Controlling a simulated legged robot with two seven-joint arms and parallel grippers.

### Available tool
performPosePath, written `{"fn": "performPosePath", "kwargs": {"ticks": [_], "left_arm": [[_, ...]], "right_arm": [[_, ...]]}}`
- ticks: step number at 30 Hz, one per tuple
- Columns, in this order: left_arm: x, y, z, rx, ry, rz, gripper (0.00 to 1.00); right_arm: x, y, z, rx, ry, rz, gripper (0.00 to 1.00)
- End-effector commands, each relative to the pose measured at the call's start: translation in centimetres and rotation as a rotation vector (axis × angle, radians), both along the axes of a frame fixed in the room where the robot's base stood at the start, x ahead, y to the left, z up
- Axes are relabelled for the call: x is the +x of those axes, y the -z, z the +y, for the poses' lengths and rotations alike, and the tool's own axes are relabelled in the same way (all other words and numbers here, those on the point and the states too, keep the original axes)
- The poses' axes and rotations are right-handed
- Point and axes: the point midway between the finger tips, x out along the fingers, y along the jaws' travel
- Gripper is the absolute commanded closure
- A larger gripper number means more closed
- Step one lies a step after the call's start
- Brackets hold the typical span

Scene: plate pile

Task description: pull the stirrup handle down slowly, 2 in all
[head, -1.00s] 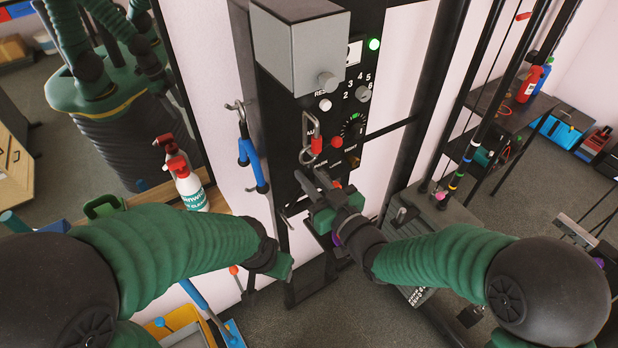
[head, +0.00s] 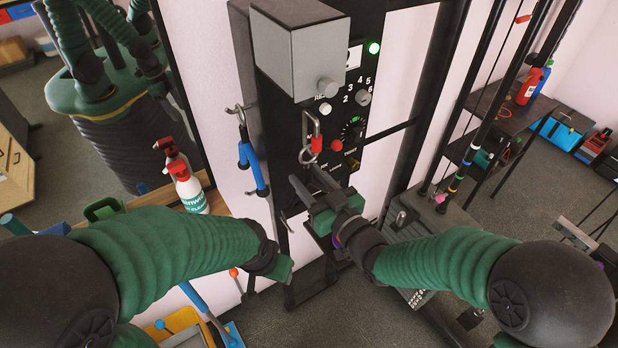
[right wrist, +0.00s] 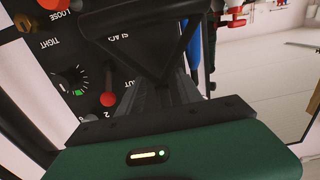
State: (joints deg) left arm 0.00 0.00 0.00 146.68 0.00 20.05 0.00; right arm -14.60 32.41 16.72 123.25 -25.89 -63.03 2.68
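The dark, triangular stirrup handle (right wrist: 150,45) shows in the right wrist view, right in front of my right gripper's fingers and overlapping them. In the head view it does not stand out against the black panel. My right gripper (head: 304,175) is open just below the hanging carabiner, its two dark fingers apart and pointing at the panel. Whether the fingers touch the handle I cannot tell. My left gripper (head: 282,268) hangs low at the left of the black panel, away from the handle; its fingers are hard to make out.
The carabiner (head: 317,138) with a red sleeve hangs on the black panel (head: 275,100), near the dial (head: 352,128). A grey box (head: 300,50) juts out above. A blue tool (head: 252,165) hangs at left. A spray bottle (head: 188,187) stands beside a mirror. Black posts rise at right.

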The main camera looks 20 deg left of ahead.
Motion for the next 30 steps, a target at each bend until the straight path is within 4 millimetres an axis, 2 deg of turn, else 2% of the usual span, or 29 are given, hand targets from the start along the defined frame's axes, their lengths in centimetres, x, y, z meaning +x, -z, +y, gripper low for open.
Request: {"fn": "performPosePath", "kwargs": {"ticks": [6, 10, 20, 22, 30], "left_arm": [[0.0, 0.1, 0.0, 0.000, 0.000, 0.000, 0.48], [0.0, 0.6, 0.0, 0.000, 0.000, 0.000, 0.48], [0.0, 2.4, 0.0, 0.000, 0.000, 0.000, 0.48], [0.0, 5.2, 0.0, 0.000, 0.000, -0.001, 0.48], [0.0, 11.8, 0.0, 0.000, 0.000, 0.000, 0.48]], "right_arm": [[-0.1, 0.0, -0.2, 0.000, 0.001, -0.001, 0.58], [-1.1, 0.1, -1.5, 0.000, 0.001, -0.002, 0.58], [-6.8, 0.2, -9.0, -0.001, 0.005, -0.002, 0.58], [-7.2, 1.0, -9.4, 0.004, -0.003, -0.011, 0.58], [-8.7, 1.2, -11.4, 0.001, 0.000, -0.011, 0.58]]}}
